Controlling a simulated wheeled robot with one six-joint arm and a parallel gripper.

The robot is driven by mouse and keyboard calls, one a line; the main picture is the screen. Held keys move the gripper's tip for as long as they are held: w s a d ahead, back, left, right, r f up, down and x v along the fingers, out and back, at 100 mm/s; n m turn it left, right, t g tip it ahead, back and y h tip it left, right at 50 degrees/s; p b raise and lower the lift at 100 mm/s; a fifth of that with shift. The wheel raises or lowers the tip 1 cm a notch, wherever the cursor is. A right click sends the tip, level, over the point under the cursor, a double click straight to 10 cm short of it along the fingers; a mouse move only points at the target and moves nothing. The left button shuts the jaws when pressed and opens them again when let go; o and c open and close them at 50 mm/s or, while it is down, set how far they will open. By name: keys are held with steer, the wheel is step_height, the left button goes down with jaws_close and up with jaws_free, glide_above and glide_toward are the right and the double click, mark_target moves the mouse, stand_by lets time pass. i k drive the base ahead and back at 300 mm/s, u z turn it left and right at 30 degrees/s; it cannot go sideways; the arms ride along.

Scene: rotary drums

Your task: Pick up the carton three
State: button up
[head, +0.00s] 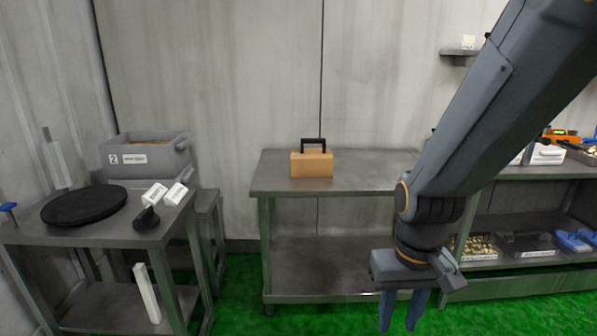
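A tan cardboard carton (312,165) with a black handle on top stands upright on the metal table (350,182) in the middle of the head view. No number can be read on it, so I cannot tell from its face whether it is carton three. My gripper (402,311) hangs down at the lower right, in front of the table and apart from the carton. Its two blue fingers point downward with a gap between them and nothing visible in it.
A left table (95,238) holds a black disc (84,205) and small white labelled blocks (165,194). A grey bin (147,158) stands behind it. Shelves with labelled bins (543,155) are on the right, partly behind my arm. The tabletop around the carton is clear.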

mark_target(305, 163)
steer(key=i, duration=1.65)
